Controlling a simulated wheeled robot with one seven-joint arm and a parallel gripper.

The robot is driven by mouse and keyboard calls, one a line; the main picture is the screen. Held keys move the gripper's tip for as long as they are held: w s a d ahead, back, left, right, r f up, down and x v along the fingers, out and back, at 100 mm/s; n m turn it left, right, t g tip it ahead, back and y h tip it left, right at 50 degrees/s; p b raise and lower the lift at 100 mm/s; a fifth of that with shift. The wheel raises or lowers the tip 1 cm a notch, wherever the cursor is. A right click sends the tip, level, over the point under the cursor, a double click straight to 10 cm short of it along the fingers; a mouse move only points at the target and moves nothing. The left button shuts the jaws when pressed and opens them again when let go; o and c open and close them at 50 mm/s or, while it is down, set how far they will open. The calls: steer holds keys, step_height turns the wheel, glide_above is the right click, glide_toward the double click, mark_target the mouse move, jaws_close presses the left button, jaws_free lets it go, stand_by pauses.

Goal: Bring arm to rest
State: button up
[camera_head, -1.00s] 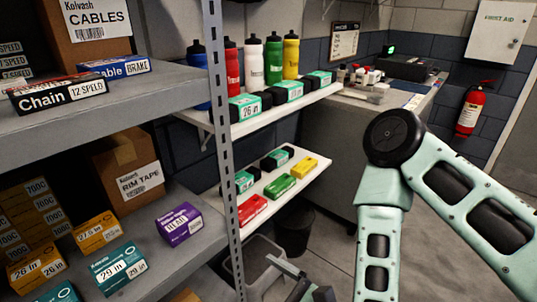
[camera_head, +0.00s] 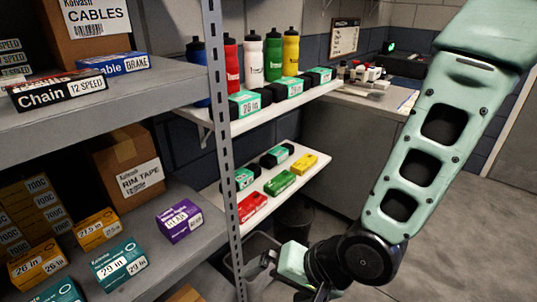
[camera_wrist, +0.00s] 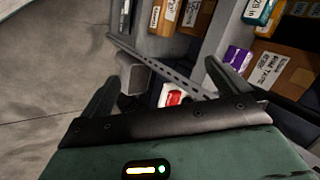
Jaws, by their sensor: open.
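My gripper (camera_wrist: 162,72) shows in the wrist view with its two dark fingers spread wide. Nothing is held between them; a red-and-white box (camera_wrist: 172,95) shows beyond the fingers, apart from them. In the head view my pale green arm comes down from the upper right to a dark joint low in the picture. The gripper end is at the bottom edge, in front of the grey bin, and its fingertips are partly cut off or hidden there.
A grey metal shelf post (camera_head: 222,120) and loaded shelves (camera_head: 185,75) stand left of my arm. White wall shelves (camera_head: 300,178) with bottles and boxes are behind the gripper. A grey bin (camera_head: 254,246) stands below them. Open floor (camera_head: 480,225) lies to the right.

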steer(key=s+d+r+n+g+h, duration=0.2)
steer(key=s+d+r+n+h, duration=0.4)
steer(key=d+r, duration=0.6)
steer(key=s+n, duration=0.2)
steer(key=n, duration=0.1)
steer(key=shift+d+n+g, duration=0.2)
steer(key=shift+n+g, duration=0.1)
steer(key=shift+g, duration=0.1)
